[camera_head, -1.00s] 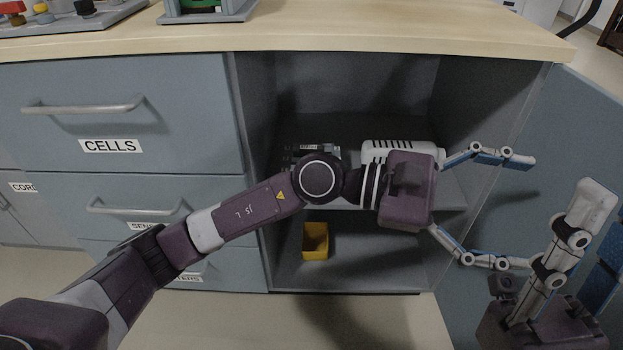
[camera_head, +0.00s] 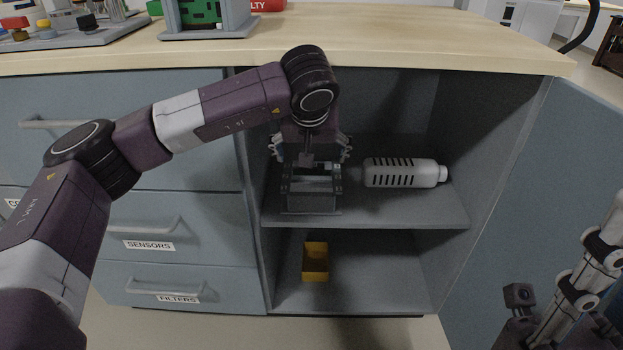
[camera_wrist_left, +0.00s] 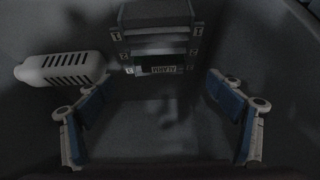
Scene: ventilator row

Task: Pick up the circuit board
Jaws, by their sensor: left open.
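A grey slotted rack (camera_head: 313,200) stands on the cabinet's upper shelf. The left wrist view shows it from above, with numbered slots and a dark greenish board edge (camera_wrist_left: 165,69) labelled ALARM in one of them. This looks like a circuit board; most of it is hidden in the rack. A green circuit board (camera_head: 200,12) also shows in a grey holder on the countertop, cut off by the picture's top. My left gripper (camera_head: 311,158) is inside the cabinet at the rack, open, with nothing between its fingers (camera_wrist_left: 155,88). My right gripper (camera_head: 590,275) is partly visible at lower right.
A white slotted canister (camera_head: 402,173) lies on the upper shelf (camera_head: 400,212), right of the rack. A yellow bin (camera_head: 315,262) sits on the lower shelf. The cabinet door (camera_head: 530,190) stands open at right. Closed drawers (camera_head: 170,215) are at left.

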